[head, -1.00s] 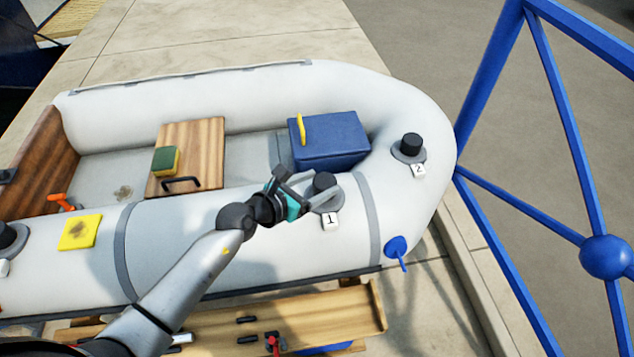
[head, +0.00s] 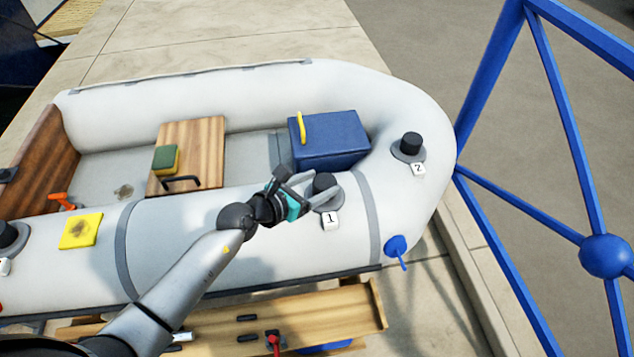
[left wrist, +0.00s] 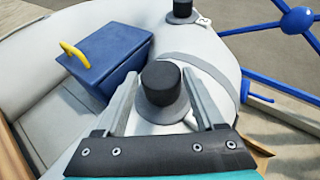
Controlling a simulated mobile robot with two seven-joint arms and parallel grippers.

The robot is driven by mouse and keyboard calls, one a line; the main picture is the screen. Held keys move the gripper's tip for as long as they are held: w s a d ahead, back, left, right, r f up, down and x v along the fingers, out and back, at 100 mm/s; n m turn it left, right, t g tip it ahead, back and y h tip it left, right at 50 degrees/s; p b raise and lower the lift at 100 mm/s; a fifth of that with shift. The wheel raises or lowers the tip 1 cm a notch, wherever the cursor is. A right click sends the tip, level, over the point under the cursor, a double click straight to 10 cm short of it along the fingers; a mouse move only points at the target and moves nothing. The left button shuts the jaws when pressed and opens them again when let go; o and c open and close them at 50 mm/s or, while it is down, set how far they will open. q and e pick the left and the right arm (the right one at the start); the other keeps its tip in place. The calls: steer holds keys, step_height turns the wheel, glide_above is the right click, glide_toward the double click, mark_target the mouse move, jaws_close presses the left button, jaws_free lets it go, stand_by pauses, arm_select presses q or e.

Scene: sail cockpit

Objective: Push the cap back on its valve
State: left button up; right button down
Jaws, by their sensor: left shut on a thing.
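The black cap (head: 325,182) stands upright over the grey round valve base (head: 330,203) tagged "1" on the near white tube. In the left wrist view the cap (left wrist: 160,80) is between my finger ends, over its grey flange (left wrist: 163,110). My left gripper (head: 313,188) comes in from the left and is shut on this cap. I cannot tell whether a gap lies under the cap. A second black cap (head: 411,143) sits on the valve tagged "2" at the bow. My right gripper is not in view.
A blue box (head: 330,145) with a yellow handle is inside the boat (head: 250,85). A wooden seat (head: 205,145) holds a green and yellow sponge (head: 166,159). A yellow patch (head: 80,231) lies on the near tube. Blue frame bars (head: 490,80) stand at right.

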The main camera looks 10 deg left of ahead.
mark_target(317, 187)
arm_select(q)
steer(key=shift+f+b, duration=0.3)
steer(key=shift+f, duration=0.1)
steer(key=o, duration=1.1)
steer(key=shift+c, duration=0.2)
steer(key=shift+s+a+r+p, duration=0.2)
steer(key=shift+s+a+p, duration=0.1)
steer(key=shift+s+p, duration=0.1)
steer(key=shift+p+v, duration=0.55)
steer(key=shift+v, duration=0.5)
steer(key=shift+p+v, duration=0.55)
steer(key=shift+v, duration=0.75)
steer(key=shift+p+v, duration=0.7)
steer(key=shift+v, duration=1.9)
